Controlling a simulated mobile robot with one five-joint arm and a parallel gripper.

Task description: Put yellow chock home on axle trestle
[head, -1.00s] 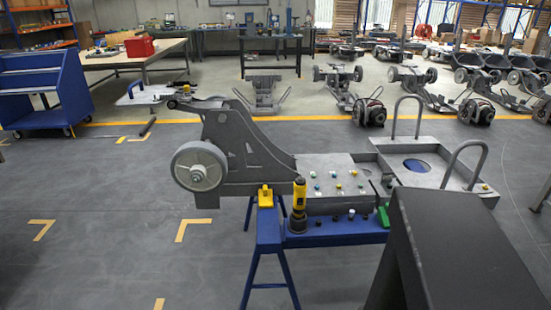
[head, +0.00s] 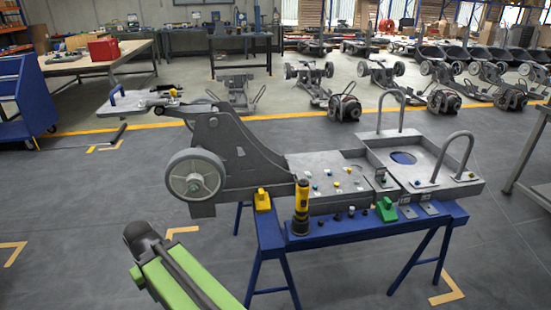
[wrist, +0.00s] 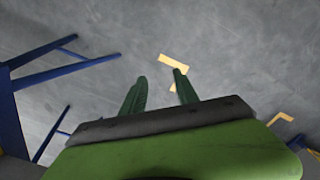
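The yellow chock (head: 262,200) sits at the left end of the blue axle trestle (head: 340,234), against the grey chassis in the head view. A green chock (head: 386,209) stands further right on the trestle top. My gripper (wrist: 159,77) shows in the wrist view with two dark green fingers apart and nothing between them, above bare floor. Blue trestle legs (wrist: 45,48) show at its left there. In the head view my green arm is at the lower left, in front of the trestle; the fingertips cannot be made out.
A grey chassis (head: 330,172) with a wheel (head: 195,175) rests over the trestle. A yellow and black tool (head: 301,207) stands upright beside the yellow chock, with small dark pieces to its right. A grey table (head: 535,160) is at the far right.

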